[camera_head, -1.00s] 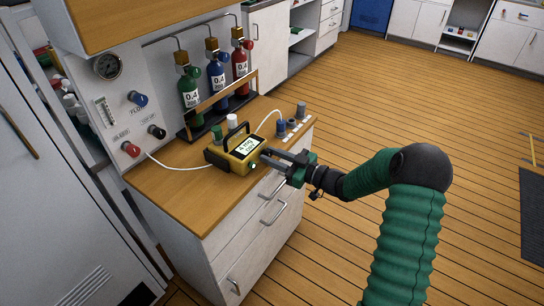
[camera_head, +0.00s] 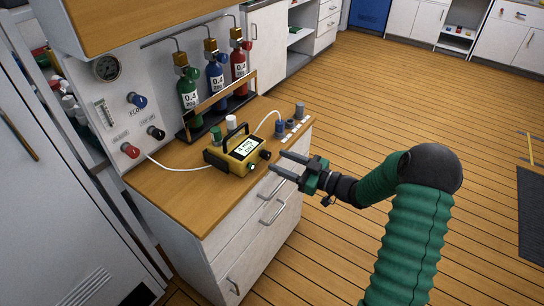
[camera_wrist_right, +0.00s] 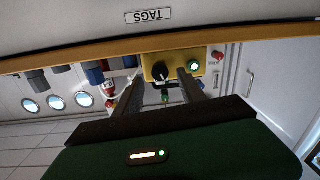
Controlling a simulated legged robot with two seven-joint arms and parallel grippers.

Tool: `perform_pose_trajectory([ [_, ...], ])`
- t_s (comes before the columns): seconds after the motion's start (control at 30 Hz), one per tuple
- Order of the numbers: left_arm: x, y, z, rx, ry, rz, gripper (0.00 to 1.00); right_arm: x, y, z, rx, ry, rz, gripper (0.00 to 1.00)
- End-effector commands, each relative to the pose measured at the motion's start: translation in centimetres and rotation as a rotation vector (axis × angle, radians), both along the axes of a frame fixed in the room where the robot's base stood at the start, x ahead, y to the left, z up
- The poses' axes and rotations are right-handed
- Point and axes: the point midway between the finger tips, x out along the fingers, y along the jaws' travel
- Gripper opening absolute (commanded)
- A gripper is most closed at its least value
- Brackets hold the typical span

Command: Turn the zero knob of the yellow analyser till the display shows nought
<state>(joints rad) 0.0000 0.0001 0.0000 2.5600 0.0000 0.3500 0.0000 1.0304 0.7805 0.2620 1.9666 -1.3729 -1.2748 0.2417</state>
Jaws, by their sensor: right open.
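The yellow analyser (camera_head: 237,156) with a black handle stands on the wooden counter. Its lit display (camera_head: 247,147) shows dark characters too small to read surely. The black zero knob (camera_head: 265,154) is on its front, beside a lit green button (camera_head: 251,168). My right gripper (camera_head: 279,161) is open and empty, just off the front of the analyser, apart from the knob. In the right wrist view the knob (camera_wrist_right: 161,71) appears between the two finger tips (camera_wrist_right: 159,76), with the green button (camera_wrist_right: 193,66) by one finger. My left gripper is not in view.
Green, blue and red gas bottles (camera_head: 216,78) stand in a rack behind the analyser. A white tube runs from it to the wall panel (camera_head: 125,110). Small fittings (camera_head: 280,128) sit at the counter's right.

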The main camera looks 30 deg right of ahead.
Motion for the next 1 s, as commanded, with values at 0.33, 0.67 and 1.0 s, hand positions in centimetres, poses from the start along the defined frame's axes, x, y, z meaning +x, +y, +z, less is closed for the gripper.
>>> perform_pose_trajectory([
  [0.33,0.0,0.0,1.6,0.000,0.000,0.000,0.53,-8.9,-4.2,0.2,0.002,0.004,-0.003,0.47],
  [0.67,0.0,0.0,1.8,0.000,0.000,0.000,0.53,-11.3,-5.3,0.1,0.001,0.002,0.001,0.47],
  [1.0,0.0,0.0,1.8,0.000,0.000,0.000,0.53,-11.3,-5.3,0.1,0.000,0.002,0.000,0.47],
])
